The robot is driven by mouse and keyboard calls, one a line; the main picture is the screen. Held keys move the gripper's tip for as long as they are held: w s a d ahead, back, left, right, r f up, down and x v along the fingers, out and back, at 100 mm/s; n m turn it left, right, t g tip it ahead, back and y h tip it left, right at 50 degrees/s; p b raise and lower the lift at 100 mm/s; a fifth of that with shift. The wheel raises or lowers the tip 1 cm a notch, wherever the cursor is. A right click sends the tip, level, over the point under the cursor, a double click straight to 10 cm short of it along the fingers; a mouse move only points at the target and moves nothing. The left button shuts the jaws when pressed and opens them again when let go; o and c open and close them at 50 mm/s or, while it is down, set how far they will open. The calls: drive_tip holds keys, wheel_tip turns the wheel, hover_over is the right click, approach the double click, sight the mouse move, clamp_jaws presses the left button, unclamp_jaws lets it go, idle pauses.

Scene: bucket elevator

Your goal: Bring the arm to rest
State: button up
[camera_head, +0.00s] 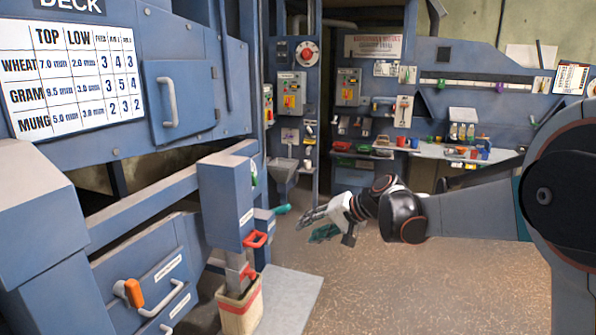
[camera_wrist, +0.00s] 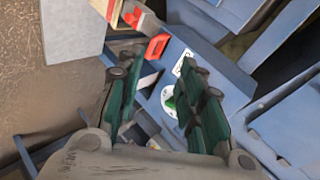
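My gripper (camera_head: 303,220) is in the middle of the head view, at the end of my arm, which reaches in from the right. Its two green-padded fingers are spread wide apart, with nothing between them. It is held in the air above the floor, to the right of the blue machine spout. The wrist view also shows my gripper (camera_wrist: 157,72) with its fingers apart. There the blue spout housing and a red handle (camera_wrist: 157,46) lie beyond the fingers, and I see no contact.
The blue spout column (camera_head: 226,200) with red handles (camera_head: 255,240) stands left of my gripper, above a cream-and-red bin (camera_head: 240,306). A grey plate (camera_head: 290,300) lies beside it. A workbench (camera_head: 440,151) with small items is at the back. Brown floor (camera_head: 420,285) is clear.

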drive_tip(key=s+d+r+n+h, duration=0.15)
drive_tip(key=s+d, duration=0.25)
drive_tip(key=s, duration=0.5)
drive_tip(key=s+d+r+h, duration=0.2)
drive_tip(key=s+d+h, duration=0.15)
drive_tip(key=s, duration=0.65)
drive_tip(key=s+d+f+h, duration=0.2)
drive_tip(key=s+d+f, duration=0.1)
drive_tip(key=s, duration=0.5)
drive_tip(key=s+d+f+n+t+h, duration=0.1)
drive_tip(key=s+d+f, duration=0.2)
drive_tip(key=s, duration=0.6)
drive_tip(key=d, duration=0.2)
drive_tip(key=shift+d+h, duration=0.3)
drive_tip(key=shift+h, duration=0.1)
